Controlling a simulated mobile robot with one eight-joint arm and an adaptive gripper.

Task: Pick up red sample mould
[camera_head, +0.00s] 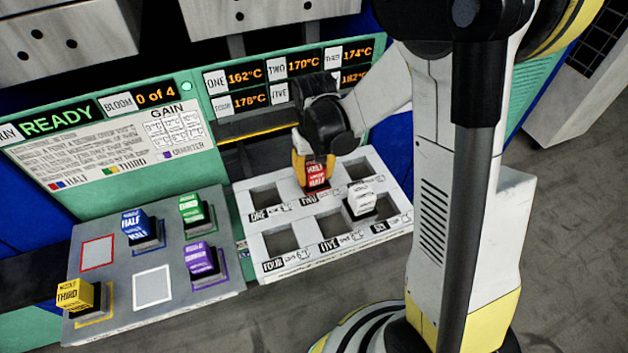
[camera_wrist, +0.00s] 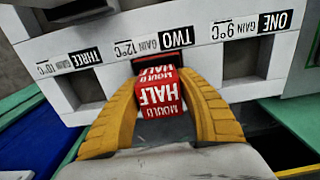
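The red sample mould (camera_head: 316,174), marked HALF, is at slot TWO in the back row of the white slotted tray (camera_head: 296,223). My gripper (camera_head: 314,167) is at it from above, with its yellow fingers on either side. In the wrist view the red mould (camera_wrist: 160,97) fills the space between the fingertips of my gripper (camera_wrist: 160,84). Both fingertips appear to touch its sides. The mould looks upright. Its lower end is shaded, and I cannot tell whether it is clear of the slot floor.
A white mould (camera_head: 362,198) stands close by in the tray. Blue (camera_head: 137,226), green (camera_head: 193,210), purple (camera_head: 200,259) and yellow (camera_head: 75,295) moulds stand on the grey board (camera_head: 118,268) at left. The machine's display panel rises behind the tray.

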